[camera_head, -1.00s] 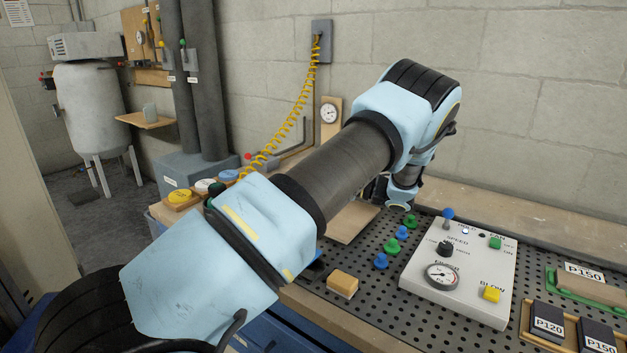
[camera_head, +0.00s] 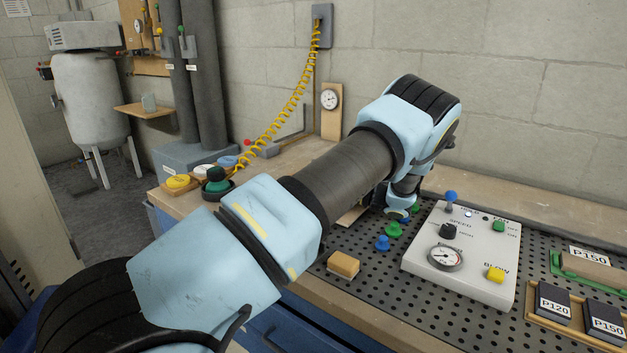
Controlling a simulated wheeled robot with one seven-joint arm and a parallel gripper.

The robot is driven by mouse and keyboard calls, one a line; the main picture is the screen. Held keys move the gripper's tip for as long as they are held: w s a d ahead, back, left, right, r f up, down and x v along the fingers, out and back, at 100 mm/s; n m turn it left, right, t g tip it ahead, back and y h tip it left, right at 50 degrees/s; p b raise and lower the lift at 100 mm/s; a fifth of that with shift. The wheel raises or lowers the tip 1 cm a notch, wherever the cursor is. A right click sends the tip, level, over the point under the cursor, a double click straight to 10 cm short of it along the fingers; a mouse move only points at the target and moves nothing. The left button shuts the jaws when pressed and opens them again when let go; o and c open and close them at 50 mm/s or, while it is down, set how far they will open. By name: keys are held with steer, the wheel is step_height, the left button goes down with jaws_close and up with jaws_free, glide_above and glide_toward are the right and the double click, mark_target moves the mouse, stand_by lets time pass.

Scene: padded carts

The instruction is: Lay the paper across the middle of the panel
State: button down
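A flat light-wood panel (camera_head: 349,216) lies at the back left of the perforated bench top, mostly hidden behind my forearm. My arm reaches across the view and bends down at the wrist beside that panel. The fingers of my gripper are hidden behind the arm, so I cannot see whether they hold anything. I cannot make out a loose sheet of paper. A brown block in a green holder (camera_head: 597,274) with a P150 label lies at the right edge.
A white control box (camera_head: 466,248) with knobs and a gauge stands right of the wrist. Blue and green pegs (camera_head: 383,243) and a yellow-tan block (camera_head: 343,264) stand nearer. Dark P120 and P150 blocks sit in a wooden tray (camera_head: 538,314). A green-and-black knobbed tool (camera_head: 216,184) stands left.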

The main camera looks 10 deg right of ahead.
steer(key=c, duration=1.5)
jaws_free()
steer(key=shift+c, duration=0.2)
steer(key=o, duration=0.5)
steer(key=shift+r+b, duration=0.15)
steer(key=shift+b, duration=0.15)
steer(key=o, duration=0.6)
steer(key=shift+c, duration=0.2)
steer(key=s+a+r+p, duration=0.3)
steer(key=s+a+r, duration=0.1)
steer(key=r, duration=0.2)
steer(key=shift+a+r, duration=0.2)
steer(key=shift+r, duration=0.1)
